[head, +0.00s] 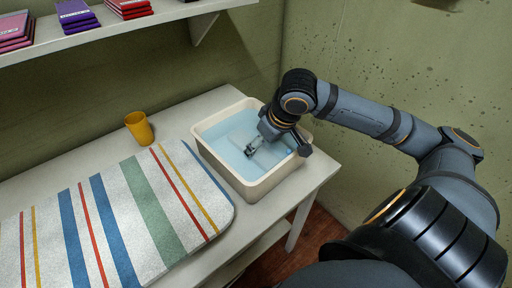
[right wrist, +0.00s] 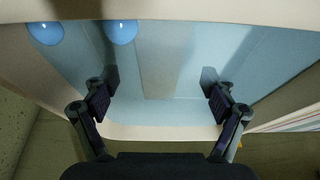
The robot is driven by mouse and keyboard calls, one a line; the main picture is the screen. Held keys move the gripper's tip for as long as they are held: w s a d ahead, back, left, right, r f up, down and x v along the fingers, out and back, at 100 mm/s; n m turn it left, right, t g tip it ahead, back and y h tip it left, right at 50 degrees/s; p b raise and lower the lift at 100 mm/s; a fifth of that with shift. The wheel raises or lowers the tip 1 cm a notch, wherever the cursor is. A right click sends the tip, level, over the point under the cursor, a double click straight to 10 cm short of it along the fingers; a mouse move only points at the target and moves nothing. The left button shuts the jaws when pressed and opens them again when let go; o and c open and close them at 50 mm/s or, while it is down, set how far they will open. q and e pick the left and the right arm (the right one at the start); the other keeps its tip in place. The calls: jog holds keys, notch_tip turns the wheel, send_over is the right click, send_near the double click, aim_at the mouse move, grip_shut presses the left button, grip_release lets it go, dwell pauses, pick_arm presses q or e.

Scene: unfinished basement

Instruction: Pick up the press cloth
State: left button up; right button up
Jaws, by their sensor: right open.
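A cream basin (head: 208,151) holds light blue water (head: 225,125) and stands at the right end of the white table. A paler patch (head: 268,156) shows in the basin, beside and below my right gripper; it may be the press cloth, but I cannot tell for sure. In the right wrist view a greyish-white band (right wrist: 168,55) lies beyond and between the fingers, against the blue. My right gripper (head: 250,149) points down into the basin; its fingers are wide apart with nothing between them in the right wrist view (right wrist: 162,92). My left gripper is out of view.
A striped ironing pad (head: 110,215) covers the table left of the basin. A yellow cup (head: 139,128) stands behind it. Two round blue spots (right wrist: 122,30) show in the right wrist view. The basin walls surround my right gripper.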

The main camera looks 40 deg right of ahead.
aim_at(261, 153)
jog(key=shift+w+a+f, duration=0.1)
jog(key=shift+w+f, duration=0.1)
jog(key=shift+f, duration=0.35)
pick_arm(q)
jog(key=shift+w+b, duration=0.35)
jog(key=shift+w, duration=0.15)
pick_arm(e)
jog(key=shift+w+f, duration=0.25)
jog(key=shift+f, duration=0.4)
jog(key=c, duration=1.2)
pick_arm(q)
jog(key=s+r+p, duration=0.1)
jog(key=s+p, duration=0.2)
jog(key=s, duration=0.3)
jog(key=shift+p, duration=0.4)
pick_arm(e)
notch_tip(261, 153, up, 10)
jog(key=shift+r, duration=0.1)
